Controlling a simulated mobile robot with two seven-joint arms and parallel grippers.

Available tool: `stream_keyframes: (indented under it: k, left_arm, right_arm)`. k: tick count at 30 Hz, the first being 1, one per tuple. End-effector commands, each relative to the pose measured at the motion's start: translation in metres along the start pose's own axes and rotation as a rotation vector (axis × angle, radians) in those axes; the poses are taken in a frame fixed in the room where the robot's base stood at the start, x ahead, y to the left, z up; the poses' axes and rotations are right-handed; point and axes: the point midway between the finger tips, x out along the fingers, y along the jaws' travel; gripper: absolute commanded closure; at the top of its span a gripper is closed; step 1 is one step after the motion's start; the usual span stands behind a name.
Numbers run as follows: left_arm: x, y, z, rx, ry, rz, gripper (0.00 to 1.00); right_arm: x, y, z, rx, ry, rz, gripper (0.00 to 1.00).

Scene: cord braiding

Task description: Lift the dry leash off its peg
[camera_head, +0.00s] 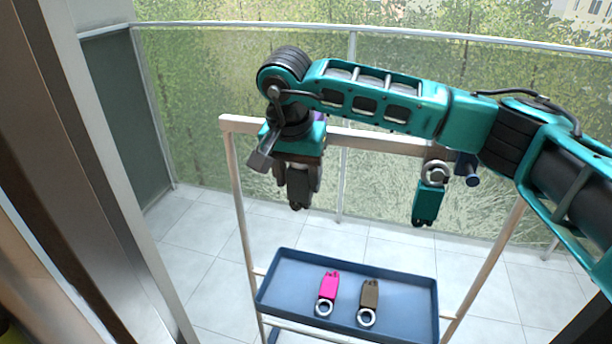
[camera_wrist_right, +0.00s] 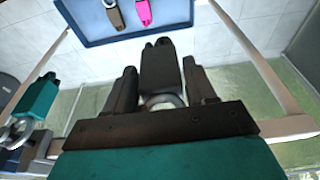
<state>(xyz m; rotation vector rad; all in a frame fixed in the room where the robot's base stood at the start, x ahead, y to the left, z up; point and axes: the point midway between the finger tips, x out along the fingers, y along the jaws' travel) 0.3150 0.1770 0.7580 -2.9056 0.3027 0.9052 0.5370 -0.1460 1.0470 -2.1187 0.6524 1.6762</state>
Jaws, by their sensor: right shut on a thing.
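A dark grey leash (camera_head: 298,192) hangs below the left part of the rack's top rail. My right gripper (camera_head: 298,178) is shut on it, with one finger on each side. In the right wrist view the dark leash (camera_wrist_right: 160,62) lies between the two fingers, and part of its pale ring shows near the gripper's palm. The gripper hides its peg, so I cannot tell whether the ring is still around it. A teal leash (camera_head: 427,203) hangs by its metal ring at the right of the rail, beside a blue peg (camera_head: 468,172). My left gripper is not in view.
The wooden rack (camera_head: 238,190) has a blue tray (camera_head: 279,262) low down. A pink leash (camera_head: 328,288) and a brown leash (camera_head: 369,300) lie in it, apart. A glass railing (camera_head: 190,90) stands behind, and a door frame (camera_head: 130,190) is at the left.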

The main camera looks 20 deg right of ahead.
Motion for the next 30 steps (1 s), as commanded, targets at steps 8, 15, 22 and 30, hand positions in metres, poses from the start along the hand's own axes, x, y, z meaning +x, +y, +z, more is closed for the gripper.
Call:
stream_keyframes:
  k: [8,15,22,30]
  left_arm:
    - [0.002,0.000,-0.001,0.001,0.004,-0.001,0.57]
    - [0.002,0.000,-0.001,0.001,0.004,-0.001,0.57]
    - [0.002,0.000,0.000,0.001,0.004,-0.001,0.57]
    - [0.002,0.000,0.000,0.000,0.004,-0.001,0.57]
  right_arm:
    - [-0.003,0.000,0.014,-0.002,0.000,0.000,0.74]
    - [-0.006,0.000,0.024,-0.002,0.000,0.000,0.74]
    - [-0.007,0.000,0.026,0.000,0.000,0.000,0.74]
    - [-0.007,0.000,0.026,0.000,0.000,0.000,0.74]
